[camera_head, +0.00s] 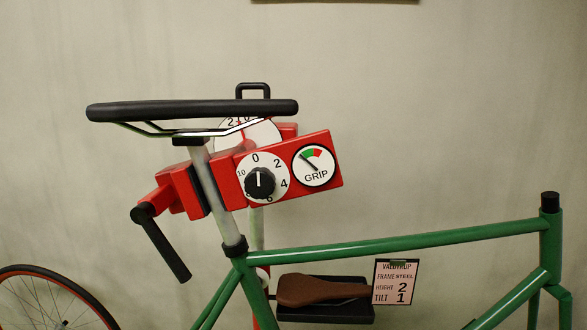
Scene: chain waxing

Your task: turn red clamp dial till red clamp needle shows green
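The red clamp (330,185) grips the silver seat post of a green bicycle frame. Its black dial knob (260,182) sits on a white numbered face, and the knob's white mark points up, close to 0. To the right, the GRIP gauge (314,166) has a green band at its upper left and a red patch at its top. Its dark needle (308,162) points to the upper left, around the left end of the green band; I cannot tell whether it touches green. Neither of my grippers is in view.
A black saddle (190,110) overhangs the clamp. A black crank handle (167,248) hangs at the clamp's lower left. A second numbered face (262,132) is partly hidden behind. Below are a brown saddle (318,290) on a black tray and a VALDTRUP card (396,282). Space right of the clamp is clear.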

